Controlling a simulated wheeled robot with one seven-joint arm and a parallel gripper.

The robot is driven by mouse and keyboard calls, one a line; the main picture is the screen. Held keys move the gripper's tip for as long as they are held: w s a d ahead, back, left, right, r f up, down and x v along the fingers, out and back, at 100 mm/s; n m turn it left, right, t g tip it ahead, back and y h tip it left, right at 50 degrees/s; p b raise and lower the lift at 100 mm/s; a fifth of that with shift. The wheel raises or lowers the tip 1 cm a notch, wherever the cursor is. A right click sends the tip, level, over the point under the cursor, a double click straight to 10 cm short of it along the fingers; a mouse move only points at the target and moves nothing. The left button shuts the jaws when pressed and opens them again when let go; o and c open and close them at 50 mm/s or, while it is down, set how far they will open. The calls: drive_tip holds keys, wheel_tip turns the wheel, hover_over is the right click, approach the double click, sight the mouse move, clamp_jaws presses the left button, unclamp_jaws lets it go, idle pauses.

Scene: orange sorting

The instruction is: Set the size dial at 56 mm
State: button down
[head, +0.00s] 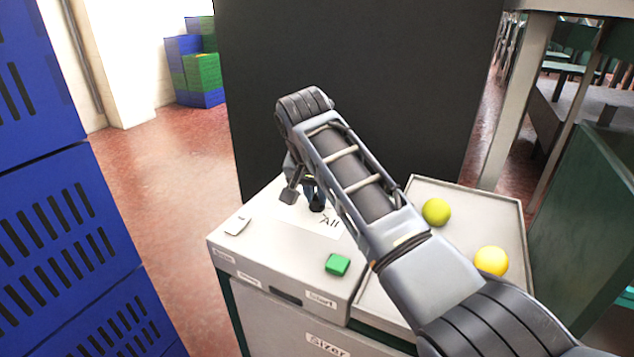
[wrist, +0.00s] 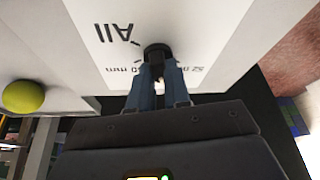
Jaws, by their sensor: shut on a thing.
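The size dial (wrist: 158,50) is a small dark round knob on the white label of the sizer's top. In the wrist view "All" is printed beside it, along with partly hidden "mm" markings; the number 56 cannot be made out. My gripper (wrist: 158,80) is shut on the dial, its two blue-grey fingers on either side of the knob. In the head view the dial (head: 317,206) is partly hidden by my gripper (head: 314,190) and arm. Which setting the dial points to cannot be told.
The sizer box (head: 285,262) also carries a green button (head: 337,264) and a white switch plate (head: 238,226). A tray (head: 465,197) on the right holds two yellowish fruits (head: 436,211). A dark panel (head: 350,60) stands behind. Blue crates (head: 60,230) stack at left.

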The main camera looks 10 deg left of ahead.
sight(309, 217)
drive_tip(key=shift+m+h+p, duration=0.3)
drive_tip(key=shift+m+h, duration=0.2)
drive_tip(key=shift+m, duration=0.7)
drive_tip(key=c, duration=1.1)
unclamp_jaws()
drive_tip(key=shift+b+v, duration=0.45)
drive_tip(key=shift+v, duration=3.5)
drive_tip(key=shift+a, duration=0.1)
